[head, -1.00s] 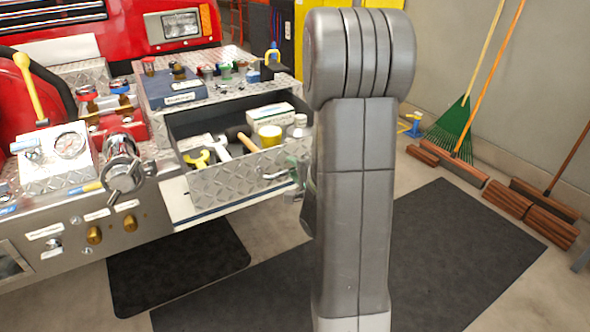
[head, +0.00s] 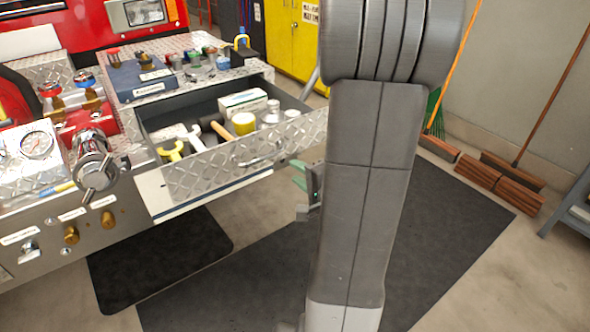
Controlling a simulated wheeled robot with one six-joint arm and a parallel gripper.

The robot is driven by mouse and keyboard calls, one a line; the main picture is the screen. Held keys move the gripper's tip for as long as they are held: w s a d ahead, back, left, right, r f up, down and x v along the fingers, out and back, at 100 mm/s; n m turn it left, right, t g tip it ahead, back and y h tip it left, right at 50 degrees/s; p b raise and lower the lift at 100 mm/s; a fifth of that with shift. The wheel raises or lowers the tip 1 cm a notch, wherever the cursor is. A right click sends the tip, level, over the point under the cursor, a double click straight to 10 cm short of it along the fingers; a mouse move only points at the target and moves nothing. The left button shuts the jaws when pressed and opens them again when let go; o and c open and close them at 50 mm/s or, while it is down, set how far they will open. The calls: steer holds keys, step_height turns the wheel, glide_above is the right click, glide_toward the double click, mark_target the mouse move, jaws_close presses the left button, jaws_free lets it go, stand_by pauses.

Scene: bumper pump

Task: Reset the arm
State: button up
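My grey arm stands upright in the middle right of the head view and hides much of what lies behind it. My gripper (head: 300,176) shows only in part at the arm's left edge, with greenish fingers and a grey body. It is right of and a little below the front of the open drawer (head: 225,168), apart from the drawer's handle (head: 262,160). I see nothing held in it, but the arm covers part of it and I cannot tell how far its fingers are apart.
The drawer juts from the red truck's pump panel, holding tools, a white-green box (head: 243,101) and a yellow roll (head: 243,123). Dark mats (head: 455,240) cover the floor. Brooms (head: 512,170) lean at the right wall, by a grey stand (head: 572,215). A yellow cabinet (head: 283,40) is behind.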

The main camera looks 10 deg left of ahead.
mark_target(272, 156)
stand_by(0.4)
steer(key=b+x, duration=0.1)
steer(key=x, duration=1.2)
steer(key=shift+w+a+b, duration=0.25)
steer(key=shift+a+b, duration=0.1)
